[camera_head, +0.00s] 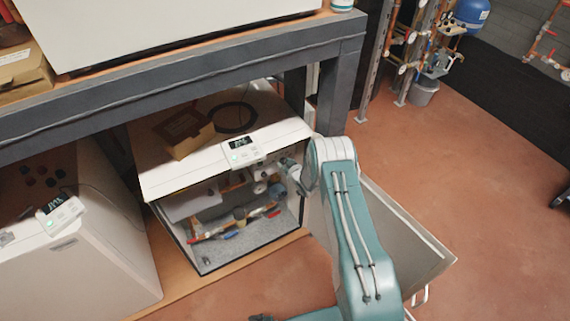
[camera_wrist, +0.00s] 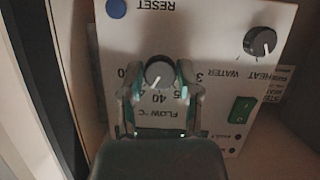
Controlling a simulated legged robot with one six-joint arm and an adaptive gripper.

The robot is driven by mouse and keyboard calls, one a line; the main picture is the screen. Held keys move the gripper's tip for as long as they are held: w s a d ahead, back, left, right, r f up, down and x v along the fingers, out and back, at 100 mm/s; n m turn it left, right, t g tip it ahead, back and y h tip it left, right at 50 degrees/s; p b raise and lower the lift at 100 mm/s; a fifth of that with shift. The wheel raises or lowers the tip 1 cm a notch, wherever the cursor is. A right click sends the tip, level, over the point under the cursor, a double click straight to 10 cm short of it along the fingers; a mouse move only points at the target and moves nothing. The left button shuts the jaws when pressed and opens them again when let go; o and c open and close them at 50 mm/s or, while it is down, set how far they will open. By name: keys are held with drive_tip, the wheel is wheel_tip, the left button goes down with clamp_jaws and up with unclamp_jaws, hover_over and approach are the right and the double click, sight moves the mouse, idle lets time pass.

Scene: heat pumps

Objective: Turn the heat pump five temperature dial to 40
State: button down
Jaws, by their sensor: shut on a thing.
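The heat pump (camera_head: 165,185) stands under the dark bench with its front open and its inside showing. In the wrist view, a white control panel (camera_wrist: 205,60) carries a dark round dial (camera_wrist: 159,73) marked "FLOW °C", with "40" printed beside it. My gripper (camera_wrist: 159,80) has its two fingers on either side of this dial and is shut on it. The exact pointer setting is hard to read. In the head view my gripper (camera_head: 292,168) is at the right side of the open front, small and partly hidden by my arm.
A second dial (camera_wrist: 260,42) marked for water, a green switch (camera_wrist: 243,108) and a blue reset button (camera_wrist: 116,8) are on the same panel. An opened panel (camera_head: 400,235) stands right of the unit. Another heat pump (camera_head: 75,250) stands left. Red floor is free at right.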

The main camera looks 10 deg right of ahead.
drive_tip(key=n+t+h, duration=0.1)
drive_tip(key=n+h, duration=0.1)
drive_tip(key=n, duration=0.1)
drive_tip(key=shift+a+n, duration=0.15)
drive_tip(key=shift+n, duration=0.15)
drive_tip(key=shift+h, duration=0.3)
idle(0.3)
drive_tip(key=shift+c, duration=1.5)
unclamp_jaws()
drive_tip(key=a+v, duration=0.1)
drive_tip(key=v, duration=1)
drive_tip(key=shift+s+d, duration=0.5)
